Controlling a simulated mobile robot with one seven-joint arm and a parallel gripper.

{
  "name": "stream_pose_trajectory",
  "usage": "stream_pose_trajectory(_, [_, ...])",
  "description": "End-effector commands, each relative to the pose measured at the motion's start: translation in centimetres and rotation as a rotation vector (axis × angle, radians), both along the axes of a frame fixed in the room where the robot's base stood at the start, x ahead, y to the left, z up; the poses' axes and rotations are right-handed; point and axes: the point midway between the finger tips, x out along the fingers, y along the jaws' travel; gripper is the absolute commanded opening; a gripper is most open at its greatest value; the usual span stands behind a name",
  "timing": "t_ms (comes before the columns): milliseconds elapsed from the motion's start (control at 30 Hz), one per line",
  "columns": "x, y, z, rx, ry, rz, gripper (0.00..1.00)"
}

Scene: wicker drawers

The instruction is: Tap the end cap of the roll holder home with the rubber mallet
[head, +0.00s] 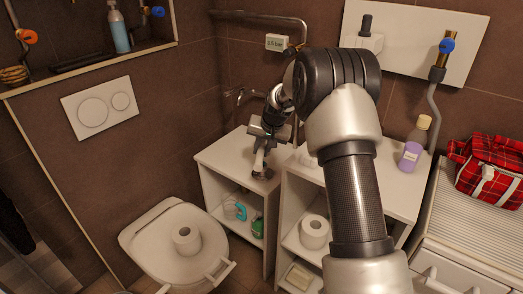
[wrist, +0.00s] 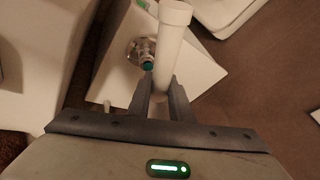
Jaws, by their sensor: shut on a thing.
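My gripper (head: 262,142) is above the top of the left white cabinet in the head view. In the wrist view its two dark fingers (wrist: 161,92) are closed on a pale cylindrical thing (wrist: 170,45), which runs away from me and has a wider far end. I cannot tell whether this is the rubber mallet. Just left of it is a chrome piece with a round flange (wrist: 140,48) and a teal end (wrist: 147,66), close to the left fingertip. It may be the roll holder with its end cap; whether they touch is unclear.
The left cabinet top (head: 226,160) is mostly clear. A lilac bottle (head: 410,152) stands on the right cabinet, and a red plaid bag (head: 490,165) lies farther right. A toilet with a paper roll (head: 186,240) on its lid stands at left. Pipes run along the wall behind.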

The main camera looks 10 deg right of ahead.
Motion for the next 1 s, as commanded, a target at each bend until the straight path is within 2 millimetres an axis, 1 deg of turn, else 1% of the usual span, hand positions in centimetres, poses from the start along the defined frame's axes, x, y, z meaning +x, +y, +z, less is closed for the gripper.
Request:
stream_pose_trajectory(67, [0.1,0.0,0.3,0.003,0.000,0.005,0.00])
stream_pose_trajectory(267, [0.1,0.0,0.1,0.003,0.001,0.006,0.00])
stream_pose_trajectory(367, [0.0,0.0,-1.4,0.003,0.003,0.006,0.00])
stream_pose_trajectory(533, [0.0,0.0,-6.2,0.003,0.004,0.007,0.00])
stream_pose_trajectory(567, [0.1,0.0,-5.2,0.003,0.000,0.007,0.00])
stream_pose_trajectory(600, [0.1,0.0,-4.8,0.002,0.000,0.006,0.00])
stream_pose_trajectory(767, [0.0,0.0,-4.7,0.002,0.003,0.006,0.00])
stream_pose_trajectory(867, [0.0,0.0,-3.9,0.002,0.002,0.006,0.00])
stream_pose_trajectory(1000, [0.1,0.0,-2.2,0.002,0.000,0.006,0.00])
